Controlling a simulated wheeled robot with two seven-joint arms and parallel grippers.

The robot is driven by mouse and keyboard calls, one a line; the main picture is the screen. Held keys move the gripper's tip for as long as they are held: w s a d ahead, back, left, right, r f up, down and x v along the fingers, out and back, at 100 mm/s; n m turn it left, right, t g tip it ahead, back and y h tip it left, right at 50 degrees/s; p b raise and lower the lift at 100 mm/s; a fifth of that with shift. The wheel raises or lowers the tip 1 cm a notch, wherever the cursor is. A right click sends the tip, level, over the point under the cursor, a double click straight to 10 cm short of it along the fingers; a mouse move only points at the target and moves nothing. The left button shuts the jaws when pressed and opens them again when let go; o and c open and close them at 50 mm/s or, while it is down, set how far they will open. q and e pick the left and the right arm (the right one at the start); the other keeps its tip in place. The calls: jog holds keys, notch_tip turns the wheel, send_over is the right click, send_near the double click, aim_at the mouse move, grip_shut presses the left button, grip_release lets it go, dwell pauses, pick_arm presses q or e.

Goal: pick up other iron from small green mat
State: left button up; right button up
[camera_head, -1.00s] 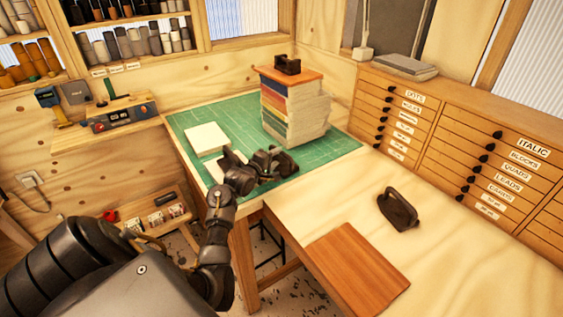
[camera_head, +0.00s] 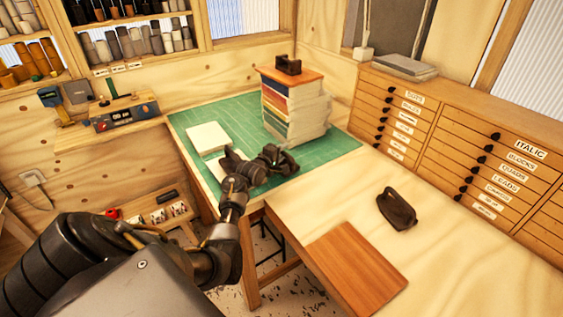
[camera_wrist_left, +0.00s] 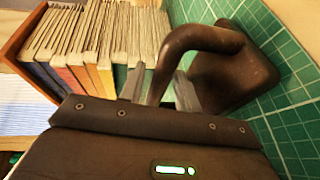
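A dark iron (camera_head: 280,161) sits on the green mat (camera_head: 322,152), just in front of a stack of books. In the left wrist view, its brown body (camera_wrist_left: 235,80) is at the upper right, over green tiled-looking mat surface. My left gripper (camera_head: 256,167) is at the iron. In the left wrist view, its two fingers (camera_wrist_left: 160,90) stand on either side of the iron's curved handle, apart, with a narrow gap visible. Firm contact is not clear. Another dark iron (camera_head: 397,209) stands on the pale table. My right gripper is not in view.
The book stack (camera_head: 291,110) with an orange board on top stands close behind the iron; it also shows in the left wrist view (camera_wrist_left: 105,40). A white pad (camera_head: 207,138) lies left. A brown board (camera_head: 357,268) lies on the pale table (camera_head: 460,235), which has free room.

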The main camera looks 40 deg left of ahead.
pick_arm(q)
grip_shut()
jog(key=shift+f, duration=0.1)
dwell(1.0)
jog(key=shift+r, duration=0.25)
